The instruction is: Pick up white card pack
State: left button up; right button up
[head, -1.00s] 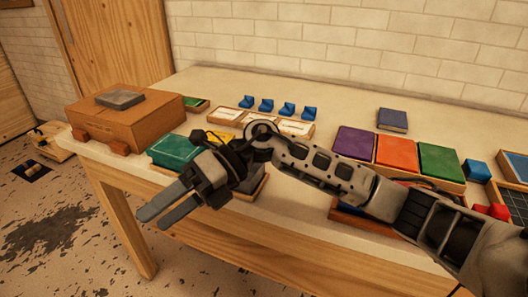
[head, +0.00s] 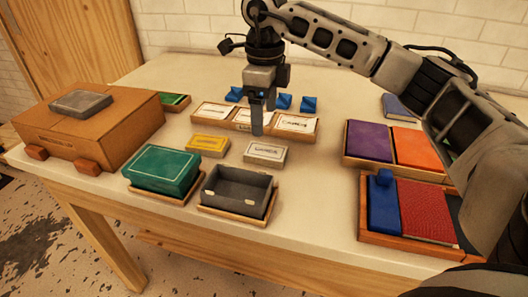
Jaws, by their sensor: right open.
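A white card pack (head: 265,152) lies on the table in front of the wooden card tray, behind the grey open box. My right gripper (head: 257,126) points straight down, its fingers just behind and above this pack, in front of the middle of the tray in the picture. It is open and empty, though the fingers are seen nearly edge-on. A yellow card pack (head: 208,145) lies left of the white one. My left gripper is out of view.
The wooden tray (head: 310,138) holds white cards, with blue pieces (head: 309,103) behind. A green box (head: 160,167) and grey open box (head: 236,189) stand in front. A brown carton (head: 88,125) is left; trays of coloured books (head: 369,140) are right. Table between is clear.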

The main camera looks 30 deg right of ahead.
aim_at(266, 150)
notch_tip(266, 150, down, 9)
jog(key=shift+s+d+f+p, duration=0.1)
jog(key=shift+p, duration=0.35)
jog(key=shift+c, duration=0.3)
jog(key=c, duration=1.1)
jog(key=shift+c, duration=0.2)
